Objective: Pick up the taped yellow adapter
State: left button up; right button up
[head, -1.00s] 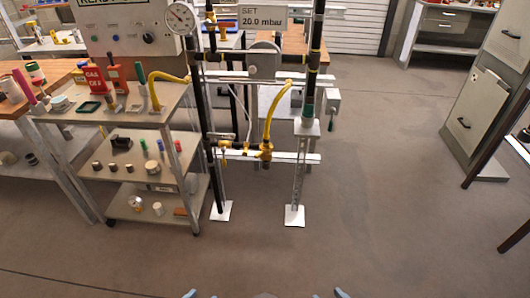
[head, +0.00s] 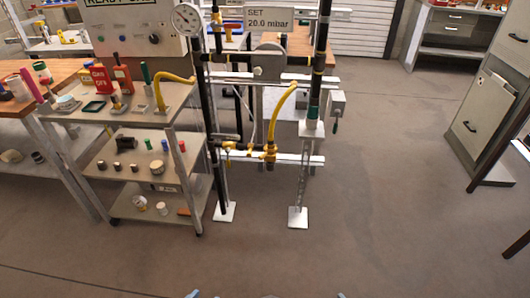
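I cannot single out a taped yellow adapter for sure. A small brass-yellow fitting (head: 116,105) stands on the top shelf of the grey cart at left. A curved yellow hose (head: 174,79) rises from the same shelf. Another yellow hose (head: 283,103) runs down the pipe rig to brass-yellow fittings (head: 268,152). Only small blue-grey tips of my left gripper (head: 192,294) and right gripper (head: 341,295) show at the bottom edge, far in front of the cart and rig. Their fingers are mostly cut off, and nothing is visible in them.
The three-shelf cart (head: 146,123) carries many small parts, with red gas-off tags (head: 102,78) on top. The pipe rig stands on white foot plates (head: 298,217). A wooden bench (head: 55,75) is at left, a grey cabinet (head: 479,112) at right. The floor ahead is clear.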

aim_at(271, 141)
jog(key=i+l+u, duration=0.15)
jog(key=l, duration=0.5)
jog(key=i+l+u, duration=0.1)
jog(key=l, duration=0.55)
jog(key=i+l+u, duration=0.15)
jog(key=l, duration=0.55)
jog(key=l+u, duration=0.1)
jog(key=l, duration=0.55)
jog(key=i+l, duration=0.25)
jog(key=i, duration=0.25)
jog(key=i+l+u, duration=0.1)
jog(key=i, duration=0.35)
jog(key=l, duration=0.1)
